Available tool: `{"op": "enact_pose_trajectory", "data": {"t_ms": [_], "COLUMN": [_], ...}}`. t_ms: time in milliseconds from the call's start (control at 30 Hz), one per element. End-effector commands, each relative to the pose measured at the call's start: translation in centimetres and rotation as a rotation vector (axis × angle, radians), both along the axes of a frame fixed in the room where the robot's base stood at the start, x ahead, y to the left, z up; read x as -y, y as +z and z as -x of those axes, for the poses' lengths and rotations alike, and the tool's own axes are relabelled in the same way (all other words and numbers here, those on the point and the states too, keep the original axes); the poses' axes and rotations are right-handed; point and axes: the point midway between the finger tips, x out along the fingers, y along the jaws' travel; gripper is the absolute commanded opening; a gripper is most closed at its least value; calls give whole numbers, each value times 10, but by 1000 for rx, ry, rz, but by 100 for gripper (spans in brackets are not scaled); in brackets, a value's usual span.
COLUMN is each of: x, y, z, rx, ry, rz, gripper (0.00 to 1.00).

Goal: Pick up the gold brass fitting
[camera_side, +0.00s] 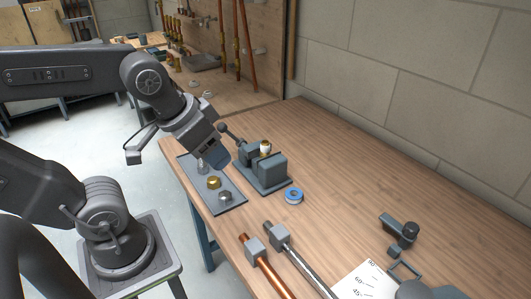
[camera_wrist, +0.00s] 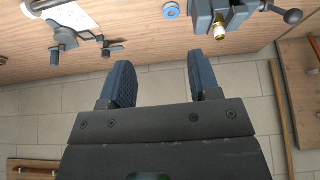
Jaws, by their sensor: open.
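A gold brass fitting (camera_side: 214,182) sits on the dark tray (camera_side: 233,197) near the table's left edge in the side view. My gripper (camera_side: 218,158) is above the tray's far end, apart from the fitting. In the wrist view my gripper (camera_wrist: 162,80) is open, with nothing between its two blue-grey fingers. The tray and its gold fitting do not show in the wrist view. Another fitting with a brass part and white top (camera_side: 265,148) is in the vise (camera_side: 262,170); its brass end (camera_wrist: 219,31) also shows in the wrist view.
A grey fitting (camera_side: 225,197) is beside the gold one on the tray, and another grey piece (camera_side: 202,167) is close to my gripper. A blue tape roll (camera_side: 293,196) lies right of the vise. Copper and grey pipes (camera_side: 268,268) lie in front. The table's middle right is clear.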

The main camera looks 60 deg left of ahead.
Motion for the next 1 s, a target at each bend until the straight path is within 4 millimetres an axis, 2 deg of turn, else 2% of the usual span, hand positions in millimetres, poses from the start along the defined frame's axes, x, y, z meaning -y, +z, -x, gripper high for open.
{"op": "enact_pose_trajectory", "data": {"t_ms": [167, 300, 433, 600, 800, 1000], "x": [-13, -34, -57, -89, -111, -117], "y": [13, 21, 18, 2, -14, -32], "z": [-36, -83, -127, -176, -204, -208], "rx": [-73, -151, -212, -265, -286, -291], "ry": [200, 470, 732, 1038, 1239, 1278], "rz": [57, 120, 164, 199, 212, 213], "gripper": [57, 57, 57, 57, 57, 57]}}
